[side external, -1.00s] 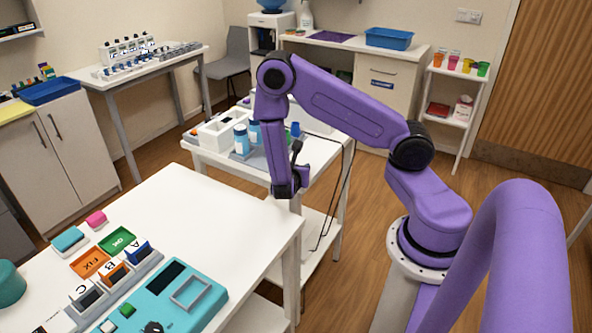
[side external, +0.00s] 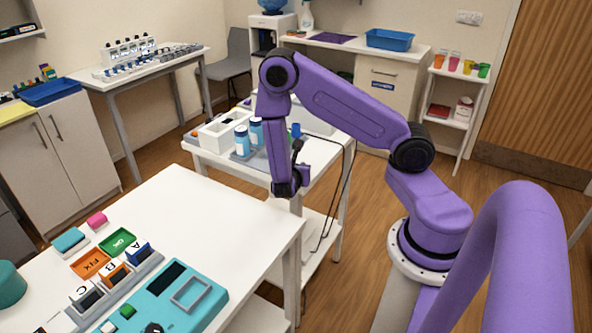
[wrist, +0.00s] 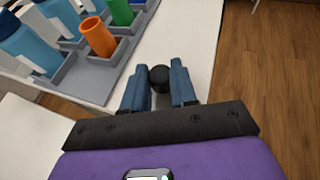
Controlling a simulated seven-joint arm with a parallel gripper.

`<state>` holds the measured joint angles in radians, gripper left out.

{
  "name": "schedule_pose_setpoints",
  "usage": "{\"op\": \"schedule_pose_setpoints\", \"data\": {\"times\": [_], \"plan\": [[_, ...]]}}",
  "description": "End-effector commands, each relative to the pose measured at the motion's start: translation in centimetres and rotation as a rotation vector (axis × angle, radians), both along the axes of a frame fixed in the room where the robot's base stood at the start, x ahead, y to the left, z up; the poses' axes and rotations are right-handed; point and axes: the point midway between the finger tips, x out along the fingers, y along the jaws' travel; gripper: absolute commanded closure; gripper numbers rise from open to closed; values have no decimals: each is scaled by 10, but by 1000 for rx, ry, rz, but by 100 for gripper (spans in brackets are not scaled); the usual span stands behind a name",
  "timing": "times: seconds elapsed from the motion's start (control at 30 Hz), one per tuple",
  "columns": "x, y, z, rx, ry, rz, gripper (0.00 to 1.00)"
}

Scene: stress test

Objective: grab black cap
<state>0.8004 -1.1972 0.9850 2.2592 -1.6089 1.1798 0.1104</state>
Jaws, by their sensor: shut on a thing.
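A black cap (wrist: 159,76) with a round top shows between the two blue fingers of my gripper (wrist: 158,88) in the wrist view. My gripper is shut on it, and the fingers hide its sides. In the side view, the end of my arm (side external: 288,184) hangs low near the front edge of the farther white table (side external: 316,153). The cap and fingertips cannot be made out there.
A grey rack (wrist: 82,79) on the farther table holds blue-and-white bottles (wrist: 30,42), an orange cylinder (wrist: 98,38) and a green one (wrist: 121,12). The nearer white table (side external: 215,220) carries a teal device (side external: 165,300) and labelled blocks. Wood floor lies right.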

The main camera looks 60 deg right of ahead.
Motion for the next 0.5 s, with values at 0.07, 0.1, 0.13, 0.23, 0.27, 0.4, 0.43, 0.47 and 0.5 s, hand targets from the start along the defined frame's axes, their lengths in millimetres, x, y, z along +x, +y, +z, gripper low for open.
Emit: {"op": "schedule_pose_setpoints", "data": {"times": [0.07,0.1,0.13,0.23,0.27,0.4,0.43,0.47,0.5], "plan": [[0,0,7,1,-3,0,100],[1,0,11,2,-4,-1,100],[0,0,14,1,-3,0,100],[-2,2,28,2,-4,2,100],[-6,4,33,1,-3,3,100],[-23,11,55,1,-3,4,100],[-27,12,59,1,-3,3,100],[-30,13,63,1,-3,3,100],[-34,15,68,1,-3,4,100]]}}
